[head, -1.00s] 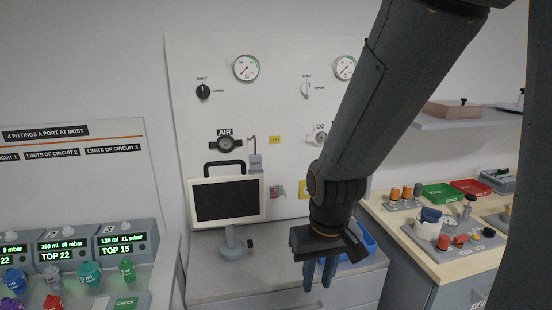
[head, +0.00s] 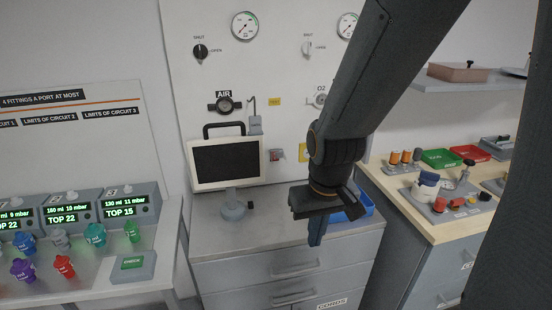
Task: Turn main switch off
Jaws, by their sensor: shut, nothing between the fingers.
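No label reading main switch is legible. A small grey and red fitting (head: 277,155) is on the lower wall panel, right of the monitor. Beside it is a yellow plate (head: 304,153), partly hidden behind my arm, so I cannot tell what it carries. Either could be the main switch. My gripper (head: 316,239) hangs fingers down in front of the grey cabinet, lower than both and apart from them. It is shut and empty, its fingers overlapping in this view.
The monitor (head: 226,164) stands on the cabinet top (head: 225,237), left of my gripper. A blue tray (head: 356,209) is behind my gripper. A wooden-topped bench (head: 440,232) with parts is at right. A table with lit displays (head: 68,213) is at left.

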